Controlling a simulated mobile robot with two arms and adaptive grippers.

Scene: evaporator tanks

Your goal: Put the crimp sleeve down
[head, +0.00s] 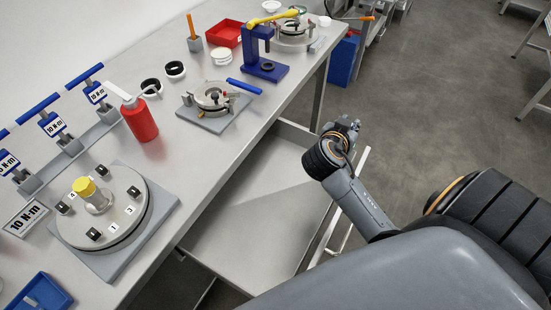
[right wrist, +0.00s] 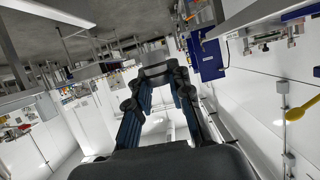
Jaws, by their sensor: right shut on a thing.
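My right gripper (head: 347,128) is at the end of my arm in the head view, out beyond the bench's front edge, small and partly hidden by the wrist. In the right wrist view, its two blue-lined fingers (right wrist: 160,80) close in towards each other at the far end. A small grey piece (right wrist: 153,58) shows at the fingertips, taken to be the crimp sleeve. Its shape is hard to make out. My left gripper is not in view.
The bench (head: 190,150) holds a round plate with a yellow cap (head: 84,187), a red bottle (head: 140,120), a clamp fixture (head: 212,98), a blue press (head: 262,68) and a red tray (head: 224,34). Bare bench top lies along its front edge. A lower shelf (head: 245,205) is clear.

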